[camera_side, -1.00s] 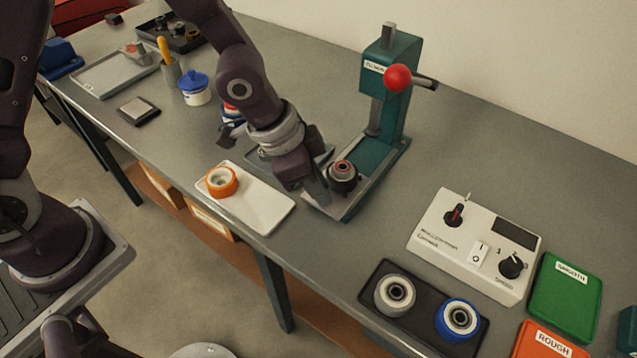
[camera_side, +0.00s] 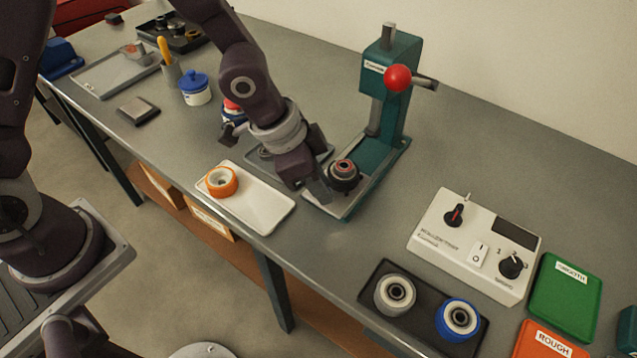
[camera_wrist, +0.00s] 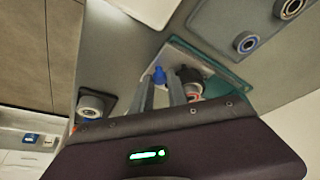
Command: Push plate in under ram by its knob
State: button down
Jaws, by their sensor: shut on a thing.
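The teal press (camera_side: 386,90) with a red-ended lever stands at the back of the bench, its ram (camera_side: 375,118) above its long base. The sliding plate (camera_side: 337,207) lies at the front of that base and carries a black round holder (camera_side: 345,181) with a wheel part in it. The holder is in front of the ram, not beneath it. My gripper (camera_side: 325,196) is low at the plate's front-left end. In the wrist view, its fingers are shut on the blue knob (camera_wrist: 158,75), beside the holder (camera_wrist: 190,77). The side view hides the knob.
A white tray (camera_side: 262,207) with an orange wheel (camera_side: 221,181) lies left of the press. A control box (camera_side: 472,247) and a dark tray (camera_side: 417,336) with grey and blue wheels lie to the right.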

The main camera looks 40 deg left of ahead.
jog(key=w, duration=1)
jog(key=shift+w+r, duration=0.1)
jog(key=shift+w, duration=0.2)
jog(key=c, duration=1.6)
grip_release()
jog(key=shift+w, duration=0.1)
jog(key=v, duration=0.7)
jog(key=s+a+r+n+t+y, duration=0.1)
jog(key=s+a+r+n+y, duration=0.15)
jog(key=s+a+r, duration=0.5)
jog(key=s+a+r+n, duration=0.2)
jog(key=s, duration=0.5)
jog(key=s+a+r+n+t, duration=0.1)
jog(key=s+a+r+n, duration=0.1)
jog(key=s, duration=0.5)
jog(key=s+a+r+n, duration=0.2)
jog(key=s+a, duration=0.1)
jog(key=s, duration=0.3)
jog(key=shift+s+a+n+y, duration=0.15)
jog(key=shift+s+n+y, duration=0.1)
jog(key=shift+s+y, duration=0.15)
